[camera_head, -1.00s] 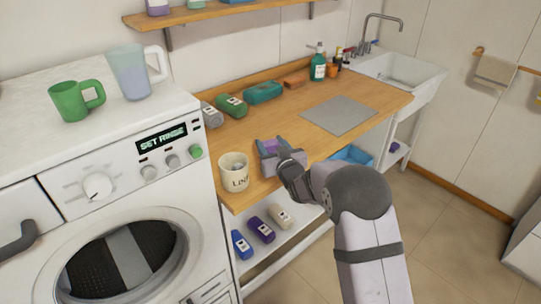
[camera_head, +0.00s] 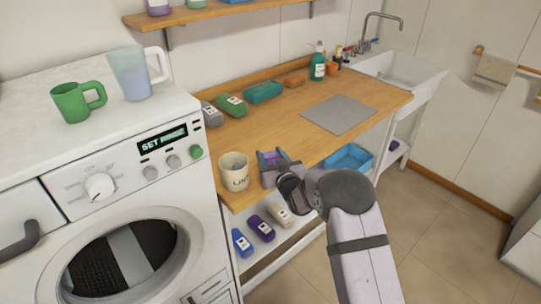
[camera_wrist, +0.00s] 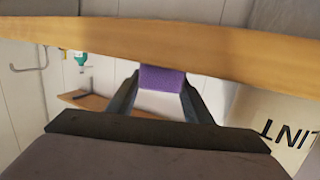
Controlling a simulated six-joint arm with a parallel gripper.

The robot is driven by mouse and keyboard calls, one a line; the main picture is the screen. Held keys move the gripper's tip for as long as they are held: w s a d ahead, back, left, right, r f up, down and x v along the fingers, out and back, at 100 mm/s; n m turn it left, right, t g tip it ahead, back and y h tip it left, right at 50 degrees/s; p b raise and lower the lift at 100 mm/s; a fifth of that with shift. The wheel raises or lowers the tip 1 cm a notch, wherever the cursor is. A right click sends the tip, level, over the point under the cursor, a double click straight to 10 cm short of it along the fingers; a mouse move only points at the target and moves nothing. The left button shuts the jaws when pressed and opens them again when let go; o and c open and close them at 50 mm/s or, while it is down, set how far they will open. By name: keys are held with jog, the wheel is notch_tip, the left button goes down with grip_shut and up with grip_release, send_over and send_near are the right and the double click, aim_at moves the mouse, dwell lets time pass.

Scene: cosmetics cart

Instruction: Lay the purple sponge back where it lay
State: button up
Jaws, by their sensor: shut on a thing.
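The purple sponge (camera_head: 270,158) is between the fingers of my gripper (camera_head: 271,156), which is shut on it. In the head view they are low at the counter's front part, just right of the white lint cup (camera_head: 234,175). My fingers and wrist partly cover the sponge. In the wrist view the sponge (camera_wrist: 161,78) sits between both fingertips, close to the wooden counter edge (camera_wrist: 160,42). I cannot tell whether the sponge touches the counter (camera_head: 255,136).
The cup is close beside my gripper, with the washing machine (camera_head: 130,195) beyond it. A grey mat (camera_head: 339,114) lies right.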

jog(key=shift+f, duration=0.2)
jog(key=o, duration=1)
jog(key=shift+r, duration=0.1)
jog(key=shift+r, duration=0.15)
jog(key=b+v, duration=0.3)
jog(key=v, duration=0.9)
jog(key=shift+d, duration=0.1)
